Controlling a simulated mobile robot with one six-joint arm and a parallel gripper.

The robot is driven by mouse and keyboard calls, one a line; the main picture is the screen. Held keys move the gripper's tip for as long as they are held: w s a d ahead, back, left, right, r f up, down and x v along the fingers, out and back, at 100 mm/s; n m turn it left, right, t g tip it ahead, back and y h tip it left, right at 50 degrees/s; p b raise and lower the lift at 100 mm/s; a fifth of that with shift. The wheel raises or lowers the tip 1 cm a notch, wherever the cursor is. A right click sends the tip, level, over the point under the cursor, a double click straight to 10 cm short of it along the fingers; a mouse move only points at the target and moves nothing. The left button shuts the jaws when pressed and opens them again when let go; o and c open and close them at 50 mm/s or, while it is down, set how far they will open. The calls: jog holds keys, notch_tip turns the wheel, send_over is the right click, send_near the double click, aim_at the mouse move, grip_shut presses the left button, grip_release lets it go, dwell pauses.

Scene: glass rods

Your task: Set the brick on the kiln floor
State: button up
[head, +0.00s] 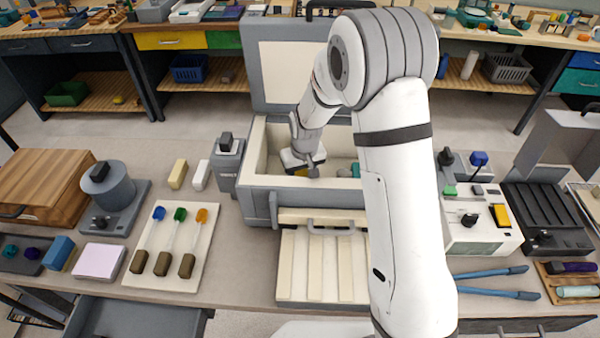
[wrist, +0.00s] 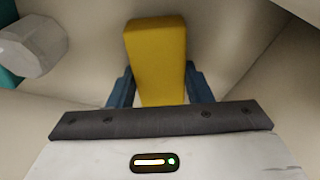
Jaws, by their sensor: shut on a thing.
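My gripper (head: 305,168) reaches down inside the open kiln (head: 256,150), close to its floor. In the wrist view, a yellow brick (wrist: 157,50) stands out between the two blue-grey fingers of my gripper (wrist: 160,88), which are shut on its sides. The pale kiln floor (wrist: 225,60) lies beyond the brick in the wrist view. I cannot tell whether the brick touches it.
A grey-white faceted piece (wrist: 30,47) and a teal thing (wrist: 8,75) lie left of the brick in the wrist view. The kiln walls stand close around my gripper. The lid (head: 283,70) is raised behind. A slatted cream panel (head: 322,265) lies in front of the kiln.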

jog(key=shift+f, duration=0.25)
